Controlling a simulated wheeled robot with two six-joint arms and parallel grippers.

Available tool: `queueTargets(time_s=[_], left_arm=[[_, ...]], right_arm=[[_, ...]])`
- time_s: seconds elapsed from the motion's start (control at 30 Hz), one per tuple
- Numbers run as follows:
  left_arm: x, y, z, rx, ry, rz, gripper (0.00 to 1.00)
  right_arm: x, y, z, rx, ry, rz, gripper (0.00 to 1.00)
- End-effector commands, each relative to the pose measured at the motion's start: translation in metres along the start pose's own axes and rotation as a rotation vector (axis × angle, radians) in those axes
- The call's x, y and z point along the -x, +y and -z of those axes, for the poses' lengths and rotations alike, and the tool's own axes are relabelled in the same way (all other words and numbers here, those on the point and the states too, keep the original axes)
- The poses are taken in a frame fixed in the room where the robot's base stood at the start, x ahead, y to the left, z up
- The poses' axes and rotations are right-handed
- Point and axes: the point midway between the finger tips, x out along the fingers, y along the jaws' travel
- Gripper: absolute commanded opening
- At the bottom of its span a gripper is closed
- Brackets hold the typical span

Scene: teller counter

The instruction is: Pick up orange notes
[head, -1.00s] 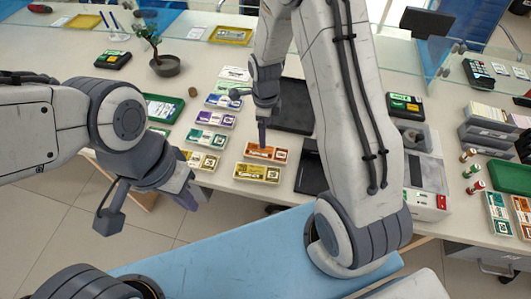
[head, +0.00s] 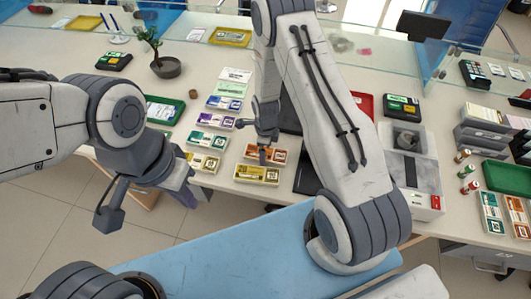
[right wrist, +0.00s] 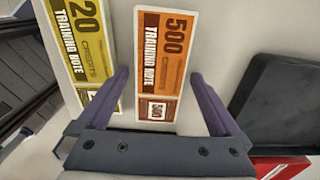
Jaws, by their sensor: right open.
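The orange notes (head: 279,155), marked 500, lie in a white-edged stack near the counter's front edge, just behind the yellow notes (head: 257,174). My right gripper (head: 263,160) hangs over the orange notes and hides part of them in the head view. In the right wrist view the orange notes (right wrist: 163,50) run lengthwise between the two spread fingers of the right gripper (right wrist: 160,75), which is open and empty. My left gripper (head: 185,190) hangs in front of the counter at the left, away from the orange notes; its jaws are not clear.
Purple notes (head: 207,139), green notes (head: 213,120) and other stacks lie to the left and behind. The yellow notes (right wrist: 85,50) lie close beside the left finger. A dark tray (right wrist: 275,110) lies to the right. Another orange stack (head: 518,212) lies at the far right.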

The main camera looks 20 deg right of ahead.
Motion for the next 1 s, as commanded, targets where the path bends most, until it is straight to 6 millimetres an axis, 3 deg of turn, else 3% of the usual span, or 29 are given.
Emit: queueTargets(time_s=[0.2, 0.4, 0.43, 0.77, 1.0], left_arm=[[0.000, 0.000, 0.000, 0.000, 0.000, 0.000, 0.00], [0.000, 0.000, 0.000, 0.000, 0.000, 0.000, 0.00], [0.000, 0.000, 0.000, 0.000, 0.000, 0.000, 0.00], [-0.001, 0.000, 0.000, 0.000, 0.000, 0.000, 0.00], [-0.008, -0.001, -0.001, 0.000, 0.000, 0.000, 0.00]], right_arm=[[-0.001, 0.000, 0.000, 0.000, 0.000, 0.001, 1.00], [0.000, 0.000, 0.000, 0.000, 0.000, 0.000, 0.23], [0.000, 0.000, 0.000, 0.000, 0.000, 0.000, 0.15], [0.004, -0.001, 0.000, 0.000, -0.001, 0.002, 0.15], [0.032, -0.001, 0.000, 0.000, -0.003, 0.004, 0.15]])
